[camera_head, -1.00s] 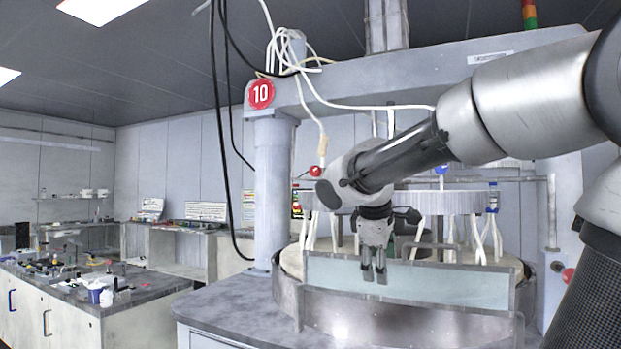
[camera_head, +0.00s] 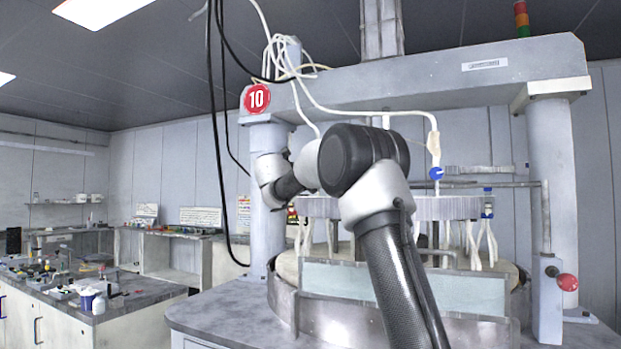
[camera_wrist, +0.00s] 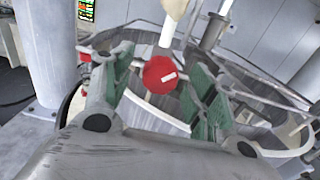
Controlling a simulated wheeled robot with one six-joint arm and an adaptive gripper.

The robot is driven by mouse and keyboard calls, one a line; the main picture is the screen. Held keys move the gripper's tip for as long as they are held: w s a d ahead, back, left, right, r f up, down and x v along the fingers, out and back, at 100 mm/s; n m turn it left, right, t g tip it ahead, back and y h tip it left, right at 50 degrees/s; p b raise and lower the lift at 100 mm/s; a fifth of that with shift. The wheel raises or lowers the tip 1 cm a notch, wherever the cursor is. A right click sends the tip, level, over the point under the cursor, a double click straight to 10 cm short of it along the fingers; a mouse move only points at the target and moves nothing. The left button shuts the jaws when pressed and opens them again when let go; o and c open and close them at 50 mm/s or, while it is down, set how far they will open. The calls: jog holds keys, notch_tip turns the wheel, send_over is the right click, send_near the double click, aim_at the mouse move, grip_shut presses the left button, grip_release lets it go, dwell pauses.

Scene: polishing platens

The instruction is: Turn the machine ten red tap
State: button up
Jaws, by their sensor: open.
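The red tap (camera_wrist: 160,75) shows in the wrist view as a red round handle with a white bar, below a cream fitting on a white hose. My gripper (camera_wrist: 161,88) is open, with one green-padded finger on each side of the red handle. The handle appears between the fingers; I cannot tell how deep it sits or whether they touch it. In the head view my arm hides the tap and the fingers. Machine ten (camera_head: 420,85) carries a red round sign (camera_head: 257,98) marked 10 on its left column.
A blue tap (camera_head: 436,173) hangs from another hose at the right. A red button (camera_head: 567,282) sits on a post at the far right. Black cables (camera_head: 213,150) hang left of the column. A cluttered bench (camera_head: 150,292) stands at the left.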

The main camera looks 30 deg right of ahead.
jog(key=shift+x, duration=1.2)
jog(key=shift+c, duration=0.5)
jog(key=shift+s, duration=0.1)
jog(key=c, duration=1)
jog(key=shift+o, duration=0.2)
jog(key=m, duration=0.5)
jog(key=shift+d, duration=0.1)
jog(key=o, duration=1.1)
jog(key=shift+c, duration=0.2)
